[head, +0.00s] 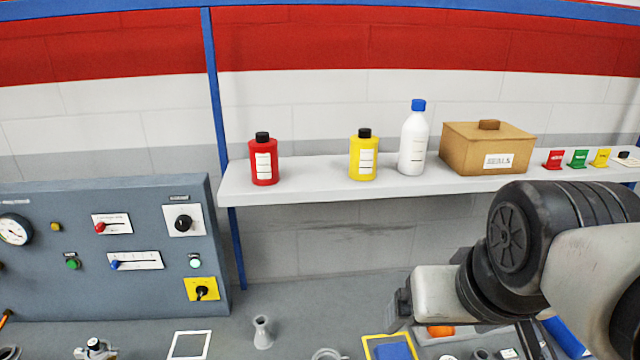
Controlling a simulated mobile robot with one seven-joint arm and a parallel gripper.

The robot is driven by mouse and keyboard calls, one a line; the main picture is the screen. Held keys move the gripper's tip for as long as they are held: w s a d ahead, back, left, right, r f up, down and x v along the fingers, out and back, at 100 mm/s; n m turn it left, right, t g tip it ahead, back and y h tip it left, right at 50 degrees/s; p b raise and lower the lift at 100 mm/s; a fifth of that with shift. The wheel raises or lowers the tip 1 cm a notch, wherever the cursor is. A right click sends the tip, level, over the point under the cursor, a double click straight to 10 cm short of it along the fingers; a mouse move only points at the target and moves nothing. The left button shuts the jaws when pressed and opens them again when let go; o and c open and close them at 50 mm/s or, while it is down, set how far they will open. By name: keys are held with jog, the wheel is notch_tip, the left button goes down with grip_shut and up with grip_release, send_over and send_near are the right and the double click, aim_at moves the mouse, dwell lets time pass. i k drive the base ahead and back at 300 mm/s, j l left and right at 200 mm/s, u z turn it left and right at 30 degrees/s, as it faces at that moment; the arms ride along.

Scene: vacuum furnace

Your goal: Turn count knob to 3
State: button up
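The grey control panel (110,180) stands at the left. A round black knob (183,223) sits on a white square plate at its upper right, under a small label. The label and scale marks are too small to read, so I cannot confirm that this is the count knob or its setting. A black rotary switch (201,292) on a yellow plate is below it. My gripper (398,308) is at the lower right, at the end of my arm, well apart from the panel. Its fingers cannot be made out.
The panel also has a gauge (15,230), a red slider (100,227), a blue slider (114,265) and small buttons. A shelf (310,188) holds bottles, a wooden box (487,148) and coloured tags. A small grey vase-like part (262,332) stands on the bench between panel and gripper.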

aim_at(183, 223)
jog(key=u, duration=1.3)
jog(key=k+j, duration=0.05)
jog(key=k, duration=0.05)
